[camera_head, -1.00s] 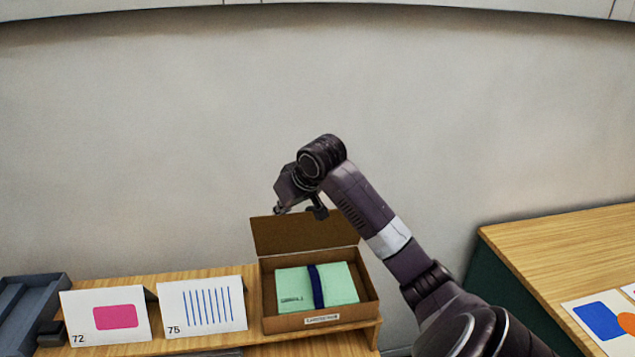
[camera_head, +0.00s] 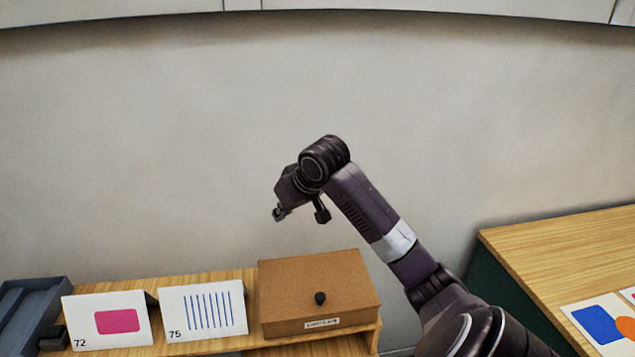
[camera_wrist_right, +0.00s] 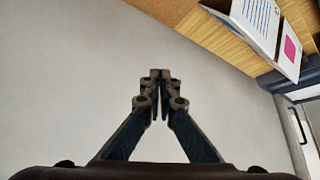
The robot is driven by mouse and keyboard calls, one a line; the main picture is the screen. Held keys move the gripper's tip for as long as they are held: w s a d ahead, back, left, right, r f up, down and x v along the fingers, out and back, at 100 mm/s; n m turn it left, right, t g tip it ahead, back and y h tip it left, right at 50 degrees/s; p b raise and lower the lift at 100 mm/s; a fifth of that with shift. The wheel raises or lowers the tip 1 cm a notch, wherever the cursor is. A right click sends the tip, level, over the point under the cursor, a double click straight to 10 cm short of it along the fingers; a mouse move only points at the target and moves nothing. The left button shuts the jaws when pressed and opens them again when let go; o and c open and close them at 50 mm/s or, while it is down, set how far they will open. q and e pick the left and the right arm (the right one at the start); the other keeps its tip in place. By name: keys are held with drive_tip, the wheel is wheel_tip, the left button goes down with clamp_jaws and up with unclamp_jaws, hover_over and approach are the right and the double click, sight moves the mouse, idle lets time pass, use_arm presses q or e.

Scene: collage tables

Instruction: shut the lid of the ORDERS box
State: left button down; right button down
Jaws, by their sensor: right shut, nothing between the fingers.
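The brown box (camera_head: 290,282) stands on the wooden shelf at the lower middle of the head view. Its lid lies flat across the top, with a dark round knob on it, and hides the inside. A small label (camera_head: 322,324) is on its front; the print is too small to read. My right gripper (camera_head: 301,214) is above and behind the box, apart from the lid, against the wall. In the right wrist view my right gripper (camera_wrist_right: 160,76) has its fingertips together with nothing between them. A brown surface, likely the box, shows at that view's top edge. My left gripper is out of view.
Folded cards numbered 72 (camera_head: 106,321) and 75 (camera_head: 203,310) stand left of the box. A grey tray (camera_head: 40,290) is at the far left. Another wooden table (camera_head: 560,250) with coloured cards is at the right. The wall behind is bare.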

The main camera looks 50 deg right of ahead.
wheel_tip(320, 180, up, 6)
idle(0.6)
drive_tip(key=shift+r, duration=0.1)
idle(1.3)
